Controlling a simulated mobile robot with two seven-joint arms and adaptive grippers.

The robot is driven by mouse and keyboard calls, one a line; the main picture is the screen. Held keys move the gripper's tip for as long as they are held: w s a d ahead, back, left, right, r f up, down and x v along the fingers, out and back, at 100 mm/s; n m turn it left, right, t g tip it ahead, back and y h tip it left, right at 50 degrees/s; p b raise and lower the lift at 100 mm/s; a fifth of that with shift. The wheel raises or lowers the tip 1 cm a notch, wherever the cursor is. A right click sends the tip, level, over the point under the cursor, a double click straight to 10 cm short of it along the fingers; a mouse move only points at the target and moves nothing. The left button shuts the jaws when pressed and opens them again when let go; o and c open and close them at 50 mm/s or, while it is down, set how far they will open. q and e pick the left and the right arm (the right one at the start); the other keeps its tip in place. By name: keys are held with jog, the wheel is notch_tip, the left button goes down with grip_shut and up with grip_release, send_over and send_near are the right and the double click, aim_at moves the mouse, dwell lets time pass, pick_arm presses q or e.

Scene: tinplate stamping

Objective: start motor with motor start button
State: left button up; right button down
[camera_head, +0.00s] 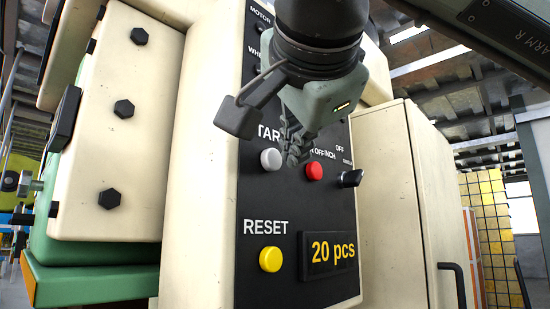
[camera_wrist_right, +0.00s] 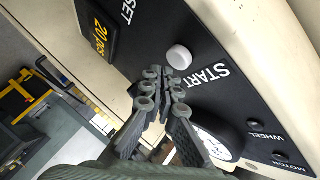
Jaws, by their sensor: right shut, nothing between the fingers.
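The white start button (camera_head: 271,160) sits on the black control panel (camera_head: 256,196), under the partly covered START label. My right gripper (camera_head: 296,153) is shut and empty in front of the panel. In the head view its fingertips show just right of the white button and left of the red button. In the right wrist view, the white button (camera_wrist_right: 178,57) shows just beyond the shut fingertips (camera_wrist_right: 165,78), beside the START label (camera_wrist_right: 208,75). The remaining gap to the panel is hard to judge. My left gripper is not in view.
A red button (camera_head: 314,170) and a black knob (camera_head: 350,179) lie right of the white button. A yellow RESET button (camera_head: 270,259) and a "20 pcs" display (camera_head: 328,254) are below. A cream cabinet (camera_head: 393,205) stands to the right.

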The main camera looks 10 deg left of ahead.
jog(key=shift+w+a, duration=0.25)
jog(key=shift+a, duration=0.1)
jog(key=shift+w+a, duration=0.3)
jog(key=shift+a, duration=0.15)
dwell(0.9)
jog(key=shift+d, duration=0.1)
jog(key=shift+s+d, duration=0.55)
jog(key=shift+d, duration=0.1)
